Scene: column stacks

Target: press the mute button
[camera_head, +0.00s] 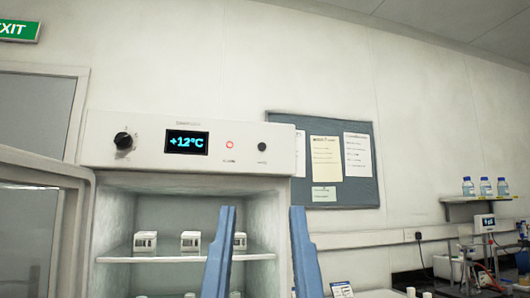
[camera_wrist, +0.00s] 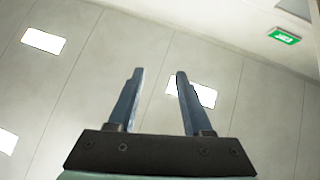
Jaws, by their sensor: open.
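A white control panel (camera_head: 215,132) tops an open cold cabinet in the head view. On its right part is a small round black button (camera_head: 262,147) with a label below too small to read clearly; it seems to be the mute button. Left of it a ring-shaped alarm light (camera_head: 229,144) glows red. My gripper (camera_head: 263,209) points upward in front of the cabinet, its blue fingers apart with nothing between them. Its tips show below the button in the picture. The wrist view shows my gripper (camera_wrist: 159,72) open and empty against the ceiling, with no panel in view.
The panel also has a black knob (camera_head: 124,140) and a display (camera_head: 187,142) reading +12°C. The cabinet door (camera_head: 40,172) stands open at left. White boxes (camera_head: 190,240) sit on the cabinet shelf. A notice board (camera_head: 361,190) hangs at right.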

